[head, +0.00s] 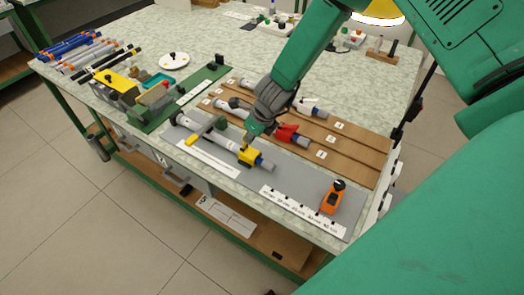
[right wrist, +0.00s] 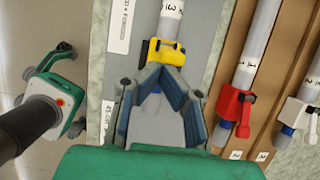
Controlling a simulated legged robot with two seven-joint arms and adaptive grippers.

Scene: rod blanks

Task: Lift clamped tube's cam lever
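A grey tube with a blue end (head: 266,166) lies along the grey mat in the head view. A yellow clamp (head: 251,156) sits around it near that end. The clamp (right wrist: 163,50) also shows in the right wrist view, with a dark lever (right wrist: 181,47) on it and the tube (right wrist: 171,18) marked 3 running above. My right gripper (head: 249,139) is just above the clamp. Its fingertips (right wrist: 165,72) are a narrow gap apart at the clamp's near edge; contact is unclear.
Wooden racks hold tubes with red (head: 287,133) and white (head: 306,106) clamps, close to the right gripper. An orange device (head: 333,196) stands by a labelled white strip (head: 300,209). A yellow-handled tool (head: 196,138) lies left of the tube. Floor lies beyond the table's front edge.

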